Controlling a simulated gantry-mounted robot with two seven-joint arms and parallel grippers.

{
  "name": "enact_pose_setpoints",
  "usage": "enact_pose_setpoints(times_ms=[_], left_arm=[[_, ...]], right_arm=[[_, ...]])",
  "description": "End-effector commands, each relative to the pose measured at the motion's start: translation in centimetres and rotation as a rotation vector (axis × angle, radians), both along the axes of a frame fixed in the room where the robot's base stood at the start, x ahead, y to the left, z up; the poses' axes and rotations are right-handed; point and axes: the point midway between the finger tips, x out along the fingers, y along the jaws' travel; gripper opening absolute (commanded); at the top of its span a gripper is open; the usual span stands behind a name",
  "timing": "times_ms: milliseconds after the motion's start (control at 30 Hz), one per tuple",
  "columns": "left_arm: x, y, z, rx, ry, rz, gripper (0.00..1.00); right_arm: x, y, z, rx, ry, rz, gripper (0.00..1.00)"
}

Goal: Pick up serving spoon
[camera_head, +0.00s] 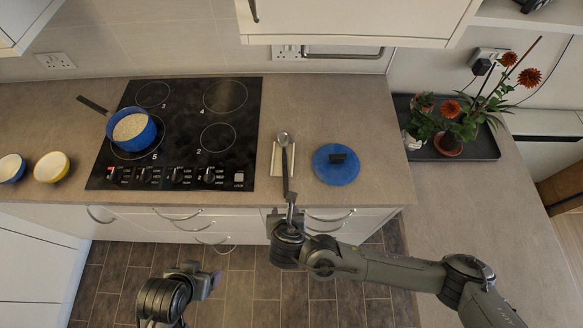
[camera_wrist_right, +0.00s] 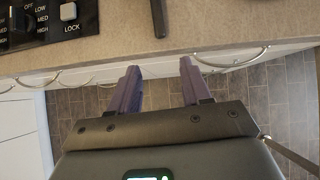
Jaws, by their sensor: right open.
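The serving spoon (camera_head: 285,172) lies on a small cream rest (camera_head: 275,160) on the counter, right of the hob. Its bowl points to the wall and its dark handle to the counter's front edge. In the right wrist view the handle end (camera_wrist_right: 159,18) shows at the top. My right gripper (camera_head: 291,202) is at the counter's front edge, near the handle end. In the right wrist view my right gripper (camera_wrist_right: 160,65) is open and empty, its fingers apart below the handle. My left gripper (camera_head: 207,282) is over the floor, away from the spoon; its jaw opening is unclear.
A blue lid (camera_head: 336,171) lies right of the spoon. The black hob (camera_head: 183,110) is at left, with a blue pan (camera_head: 131,131) on it. Two small bowls (camera_head: 51,167) stand at far left. Potted flowers stand on a dark tray (camera_head: 486,146) at right. Drawer handles (camera_head: 331,216) stick out below the counter.

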Motion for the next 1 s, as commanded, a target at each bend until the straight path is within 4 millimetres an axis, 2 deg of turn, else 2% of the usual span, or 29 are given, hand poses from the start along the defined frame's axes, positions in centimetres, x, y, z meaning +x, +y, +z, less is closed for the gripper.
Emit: enact_pose_setpoints(times_ms=[33,100,233,533,767,1000], left_arm=[[0.0,0.0,-0.2,0.0,0.0,0.0,0.74],[0.0,0.0,-0.2,-0.001,0.0,0.0,0.74],[0.0,-0.1,-0.1,-0.002,-0.001,0.0,0.74],[0.0,-0.2,0.6,-0.006,0.0,0.002,0.74],[0.0,-0.2,0.8,-0.005,0.0,0.003,0.74],[0.0,-0.1,2.0,-0.005,0.0,0.002,0.74]], right_arm=[[1.4,-0.2,1.1,-0.006,-0.034,0.003,0.48],[2.7,-0.4,2.3,-0.009,-0.067,0.0,0.48],[4.3,-0.4,3.2,-0.007,-0.095,-0.002,0.48],[7.2,-0.3,0.7,-0.007,-0.099,-0.002,0.48],[8.1,-0.4,-0.2,-0.005,-0.099,-0.003,0.48],[9.4,-0.4,-1.6,-0.005,-0.098,-0.004,0.48]])
